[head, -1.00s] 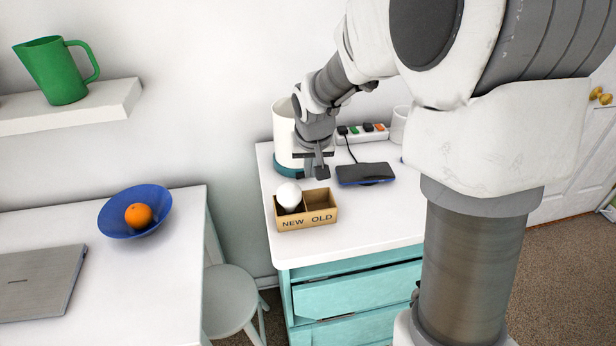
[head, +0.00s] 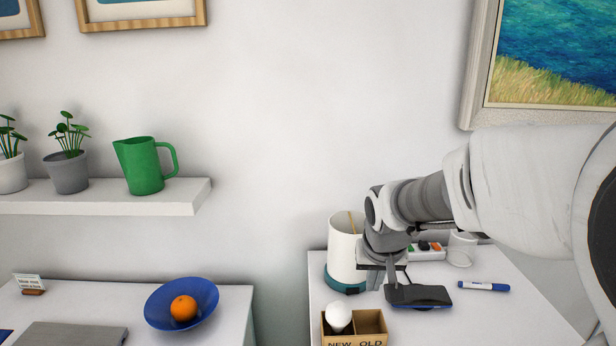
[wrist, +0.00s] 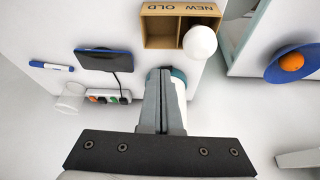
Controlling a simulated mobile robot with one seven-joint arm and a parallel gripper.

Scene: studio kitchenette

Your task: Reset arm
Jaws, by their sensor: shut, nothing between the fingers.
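My gripper (head: 391,277) is shut and empty above the white cabinet top, with its fingers pointing down. In the wrist view its two fingers (wrist: 162,100) lie together with nothing between them. The arm reaches in from the right. The wooden box marked NEW and OLD (head: 357,341) is at the cabinet's front, with a white bulb (wrist: 200,43) in its NEW compartment; the OLD compartment looks empty.
A power strip (wrist: 107,96), a clear cup (wrist: 70,97) and a blue marker (head: 483,286) are on the cabinet top. A table at left holds a blue bowl (head: 206,301) with an orange (head: 183,308). A shelf (head: 120,199) carries a green pitcher (head: 146,168) and plants.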

